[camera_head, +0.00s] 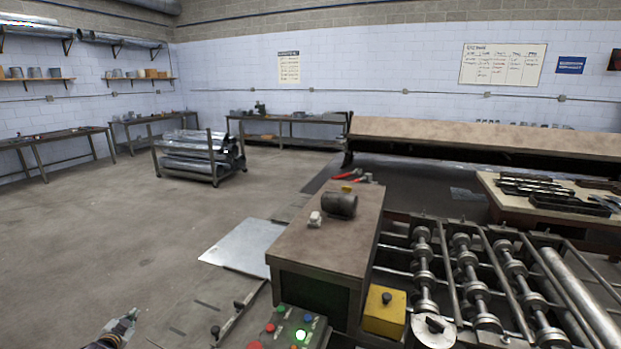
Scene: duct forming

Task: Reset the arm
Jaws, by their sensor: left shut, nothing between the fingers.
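My left gripper (127,323) shows at the bottom left edge, with only its front end in the picture. Its fingers are together, with nothing between them, and it is over bare floor, apart from the bench and the machine. The rest of my left arm is out of the picture. My right gripper is not in the picture.
A wooden-topped bench (327,240) carries a dark cylinder (340,205). A control box (286,330) with coloured buttons and a roller machine (470,270) stand at the lower right. A metal sheet (243,246) lies left of the bench.

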